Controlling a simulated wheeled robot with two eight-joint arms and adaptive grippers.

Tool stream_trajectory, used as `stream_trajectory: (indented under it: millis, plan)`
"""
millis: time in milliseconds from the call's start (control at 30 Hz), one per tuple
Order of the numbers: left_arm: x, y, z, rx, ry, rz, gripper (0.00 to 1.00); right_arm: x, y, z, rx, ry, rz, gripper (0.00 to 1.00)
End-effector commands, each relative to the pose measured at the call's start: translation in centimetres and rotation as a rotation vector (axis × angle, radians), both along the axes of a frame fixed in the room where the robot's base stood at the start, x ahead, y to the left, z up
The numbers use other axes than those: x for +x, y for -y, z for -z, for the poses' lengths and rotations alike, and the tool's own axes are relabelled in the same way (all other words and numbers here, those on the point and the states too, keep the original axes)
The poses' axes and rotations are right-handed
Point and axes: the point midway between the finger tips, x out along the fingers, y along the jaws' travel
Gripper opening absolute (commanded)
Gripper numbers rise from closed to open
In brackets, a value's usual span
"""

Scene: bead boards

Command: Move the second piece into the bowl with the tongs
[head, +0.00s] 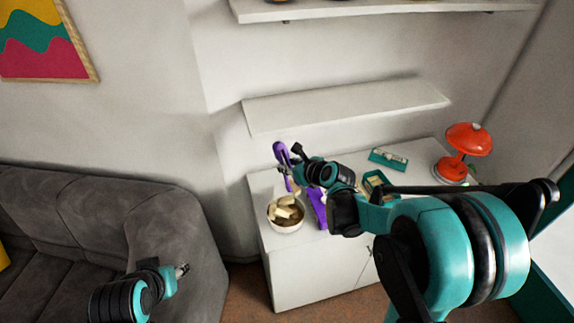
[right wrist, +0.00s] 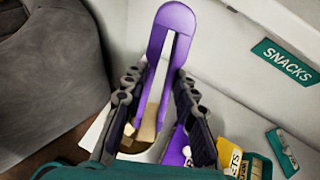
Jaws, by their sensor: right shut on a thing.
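My right gripper (head: 291,160) is shut on the purple tongs (head: 281,152). In the right wrist view the tongs (right wrist: 178,18) stand between the two dark fingers (right wrist: 158,100), with the rounded end up. The tongs' lower end is over a white bowl (head: 284,229) on the cabinet. Several pale beige pieces (head: 284,212) lie in the bowl. Whether the tongs' tips hold a piece or touch those in the bowl is unclear. My left gripper (head: 184,270) is away to the lower left, in front of the sofa, and looks empty.
A purple object (head: 318,208) lies just right of the bowl. On the white cabinet (head: 290,276) are a green-framed box (head: 376,183), a green SNACKS sign (head: 388,159) and a red lamp (head: 468,140). A shelf (head: 345,105) hangs above. A grey sofa (head: 150,215) is left.

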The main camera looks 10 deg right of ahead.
Motion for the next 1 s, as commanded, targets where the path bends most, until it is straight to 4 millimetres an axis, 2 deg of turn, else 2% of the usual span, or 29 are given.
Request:
stream_trajectory:
  millis: [167, 367, 1000]
  plan:
    - [0.0, 0.0, 0.1, 0.000, 0.000, 0.000, 0.40, 0.0, 0.0, 0.1, 0.000, 0.000, 0.000, 0.00]
    - [0.0, 0.0, 0.9, 0.000, 0.000, 0.000, 0.40, 0.0, 0.0, 1.2, 0.000, 0.000, 0.000, 0.00]
    - [0.0, 0.0, 6.4, 0.000, 0.000, 0.000, 0.40, 0.0, 0.0, 8.3, 0.000, 0.000, 0.000, 0.00]
